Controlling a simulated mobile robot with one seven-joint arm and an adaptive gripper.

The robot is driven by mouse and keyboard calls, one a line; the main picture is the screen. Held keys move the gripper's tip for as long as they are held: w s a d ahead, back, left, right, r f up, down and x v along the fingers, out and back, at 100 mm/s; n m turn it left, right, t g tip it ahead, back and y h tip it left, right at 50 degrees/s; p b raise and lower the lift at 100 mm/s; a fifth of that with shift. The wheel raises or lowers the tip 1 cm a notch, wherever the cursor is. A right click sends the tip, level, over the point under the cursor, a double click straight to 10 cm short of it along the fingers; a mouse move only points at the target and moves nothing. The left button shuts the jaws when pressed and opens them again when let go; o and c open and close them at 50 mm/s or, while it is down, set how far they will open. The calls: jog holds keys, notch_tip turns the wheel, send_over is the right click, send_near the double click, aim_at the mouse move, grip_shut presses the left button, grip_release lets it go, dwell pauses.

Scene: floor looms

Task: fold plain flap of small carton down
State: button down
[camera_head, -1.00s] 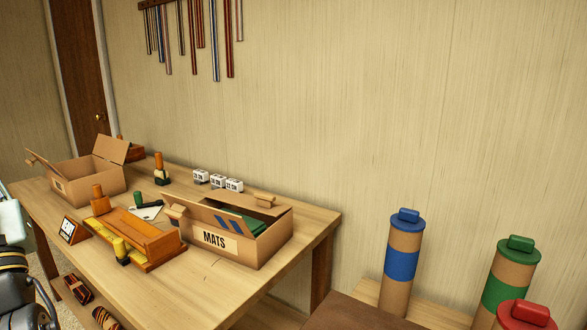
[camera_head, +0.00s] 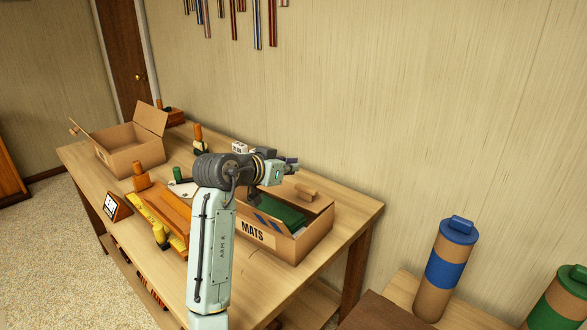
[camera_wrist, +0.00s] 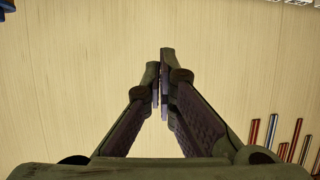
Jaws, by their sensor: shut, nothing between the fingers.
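A brown carton marked MATS (camera_head: 309,239) stands open on the table in the head view. A flap with blue stripes (camera_head: 268,220) shows on its front side. Green material (camera_head: 284,212) lies inside. A plain brown flap with a small block (camera_head: 306,192) shows at the back edge; my arm hides the carton's left end. My gripper (camera_head: 291,162) is above the carton's back left part, apart from it. In the wrist view my gripper (camera_wrist: 161,65) is shut and empty, facing the wall; no carton shows there.
Another open carton (camera_head: 125,157) stands at the table's far left with flaps raised. A wooden tool with yellow parts (camera_head: 165,215) lies left of my arm. Tubes with blue (camera_head: 446,268) and green (camera_head: 562,300) bands stand at right. Rods hang on the wall (camera_wrist: 271,130).

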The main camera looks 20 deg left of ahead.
jog(key=x, duration=0.5)
jog(key=b+x, duration=0.1)
jog(key=x, duration=0.1)
jog(key=shift+w+f, duration=0.1)
jog(key=shift+f, duration=0.3)
jog(key=f+b, duration=0.2)
jog(key=shift+s+a+f, duration=0.15)
jog(key=shift+s+f, duration=0.1)
jog(key=shift+s, duration=0.05)
jog(key=shift+f, duration=0.35)
jog(key=shift+s, duration=0.1)
jog(key=shift+b, duration=0.3)
